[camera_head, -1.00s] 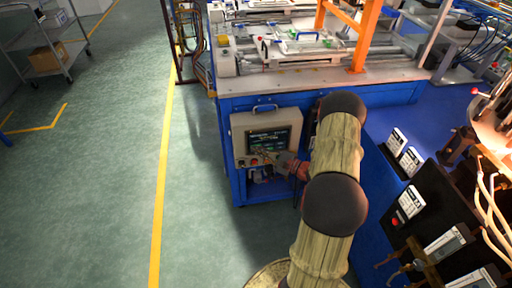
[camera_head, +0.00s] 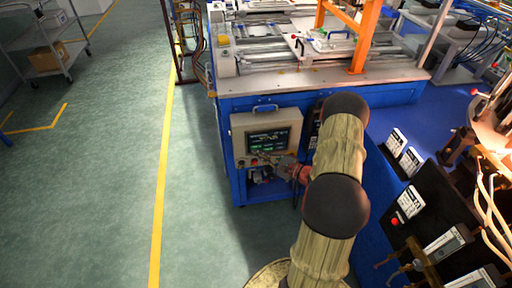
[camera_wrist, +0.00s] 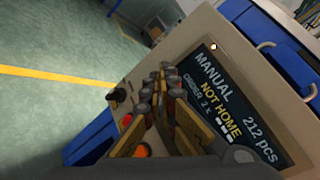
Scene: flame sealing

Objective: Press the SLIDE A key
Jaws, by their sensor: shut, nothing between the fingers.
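The control panel (camera_head: 249,122) is a beige box on the front of the blue bench, with a dark screen (camera_head: 267,141). In the wrist view the screen (camera_wrist: 248,118) reads MANUAL, NOT HOME, ORDER 2 and 212 pcs. Small green key shapes show along the screen's lower edge in the head view; I cannot read a SLIDE A label. My gripper (camera_head: 262,158) is shut and empty at the screen's lower edge. In the wrist view its fingers (camera_wrist: 163,72) cover the screen's lower part and any keys there. I cannot tell whether the fingertips touch.
A fixture plate with a handle (camera_head: 335,38) stands on the bench top.

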